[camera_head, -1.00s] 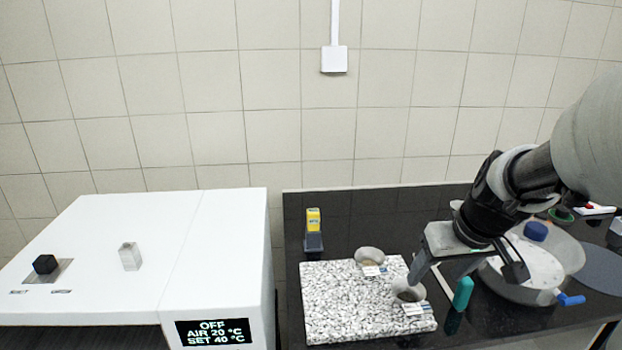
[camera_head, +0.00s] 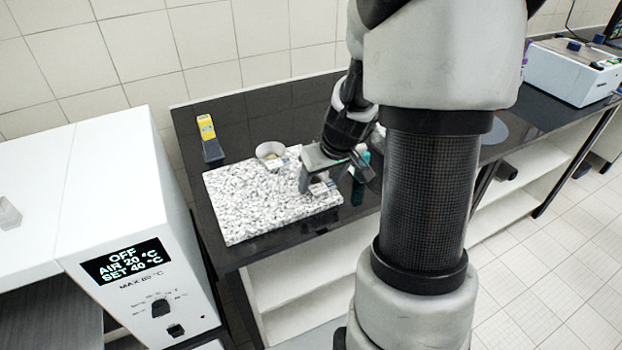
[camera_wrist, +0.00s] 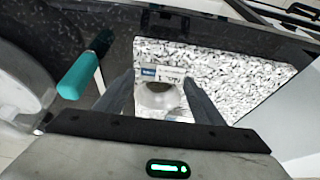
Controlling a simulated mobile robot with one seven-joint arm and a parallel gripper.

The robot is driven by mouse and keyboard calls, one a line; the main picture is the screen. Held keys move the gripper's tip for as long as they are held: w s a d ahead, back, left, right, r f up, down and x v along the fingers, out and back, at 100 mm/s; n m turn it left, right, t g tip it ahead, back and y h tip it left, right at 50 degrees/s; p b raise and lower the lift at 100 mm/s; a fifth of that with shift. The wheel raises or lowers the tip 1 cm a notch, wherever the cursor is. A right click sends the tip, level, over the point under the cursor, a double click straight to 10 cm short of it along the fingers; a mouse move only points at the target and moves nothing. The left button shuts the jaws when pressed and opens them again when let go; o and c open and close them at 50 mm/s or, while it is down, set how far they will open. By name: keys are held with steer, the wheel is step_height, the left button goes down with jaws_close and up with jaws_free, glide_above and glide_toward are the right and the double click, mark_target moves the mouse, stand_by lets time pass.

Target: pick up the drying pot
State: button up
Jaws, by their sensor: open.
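Two small pale pots with white labels are on a speckled stone slab (camera_head: 250,205); I cannot tell from the labels which is the drying pot. The farther pot (camera_head: 270,150) stands clear of my gripper. The nearer pot (camera_wrist: 160,98) shows between my fingers in the wrist view, its label (camera_wrist: 165,76) at its far side. My gripper (camera_wrist: 158,82) is open, one finger on each side of this pot, with no clear contact visible. In the head view my gripper (camera_head: 322,182) points down at the slab's right part and mostly hides the nearer pot.
A teal-handled tool (camera_wrist: 86,68) lies close to my gripper, beside a large round pan (camera_wrist: 18,85). A yellow-and-grey device (camera_head: 208,138) stands behind the slab. A white oven (camera_head: 150,245) reading OFF is at left. The slab's left part is clear.

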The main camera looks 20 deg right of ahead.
steer(key=shift+x, duration=0.85)
steer(key=shift+c, duration=0.3)
steer(key=c, duration=0.8)
steer(key=shift+r, duration=0.1)
